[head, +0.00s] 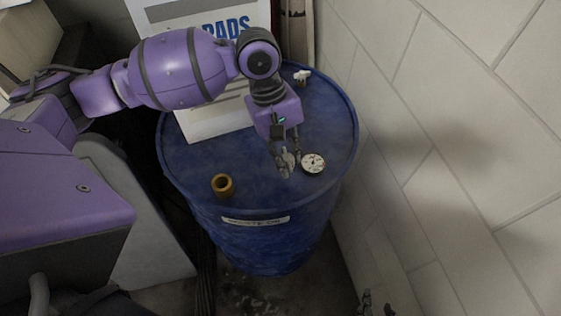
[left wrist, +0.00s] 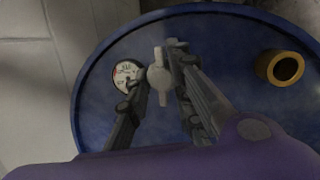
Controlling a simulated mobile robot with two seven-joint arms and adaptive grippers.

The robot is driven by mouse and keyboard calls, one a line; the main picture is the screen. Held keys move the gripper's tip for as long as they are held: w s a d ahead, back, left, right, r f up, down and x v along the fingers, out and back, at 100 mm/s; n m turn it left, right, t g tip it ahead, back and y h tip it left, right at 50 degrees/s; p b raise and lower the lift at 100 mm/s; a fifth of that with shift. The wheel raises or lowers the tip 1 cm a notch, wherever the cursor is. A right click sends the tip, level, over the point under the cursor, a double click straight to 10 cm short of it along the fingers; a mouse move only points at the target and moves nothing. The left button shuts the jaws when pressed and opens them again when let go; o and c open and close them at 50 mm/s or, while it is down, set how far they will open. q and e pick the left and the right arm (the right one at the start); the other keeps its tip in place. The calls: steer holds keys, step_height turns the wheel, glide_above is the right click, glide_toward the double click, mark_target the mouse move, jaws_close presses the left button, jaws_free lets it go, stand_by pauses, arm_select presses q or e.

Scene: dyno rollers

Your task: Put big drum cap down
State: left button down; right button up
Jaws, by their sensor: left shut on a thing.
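The big drum cap (head: 289,160) is a small pale grey piece between the fingertips of my left gripper (head: 291,158), over the front right of the blue drum's lid. In the left wrist view the cap (left wrist: 159,76) shows as a light disc with small lugs, pinched between the two dark fingers (left wrist: 160,80). I cannot tell whether it touches the lid. The blue drum (head: 270,235) stands upright beside the wall. My right gripper (head: 377,304) shows only its fingertips at the bottom edge, apart with nothing seen between them.
A round white gauge (head: 313,163) lies on the lid just right of my left gripper. A brass ring (head: 222,185) sits near the front left rim. A small white fitting (head: 302,76) is at the back. A "PADS" box (head: 215,118) stands behind my arm. A block wall (head: 450,120) is close at right.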

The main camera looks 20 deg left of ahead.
arm_select(q)
steer(key=shift+w+a+f, duration=0.25)
steer(key=shift+w+f, duration=0.1)
steer(key=shift+f, duration=0.1)
steer(key=f, duration=0.3)
steer(key=shift+w+a+f, duration=0.1)
steer(key=shift+w+a, duration=0.05)
steer(key=shift+w, duration=0.1)
steer(key=shift+f+b, duration=0.3)
arm_select(e)
steer(key=shift+s+d+f, duration=0.1)
steer(key=shift+d+f, duration=0.05)
steer(key=shift+d, duration=0.05)
arm_select(q)
steer(key=shift+f, duration=0.2)
arm_select(e)
steer(key=shift+d, duration=0.1)
arm_select(q)
steer(key=c, duration=1.5)
jaws_free()
steer(key=shift+f, duration=0.1)
steer(key=shift+c, duration=0.2)
arm_select(e)
steer(key=shift+s+f, duration=0.1)
steer(key=shift+s, duration=0.15)
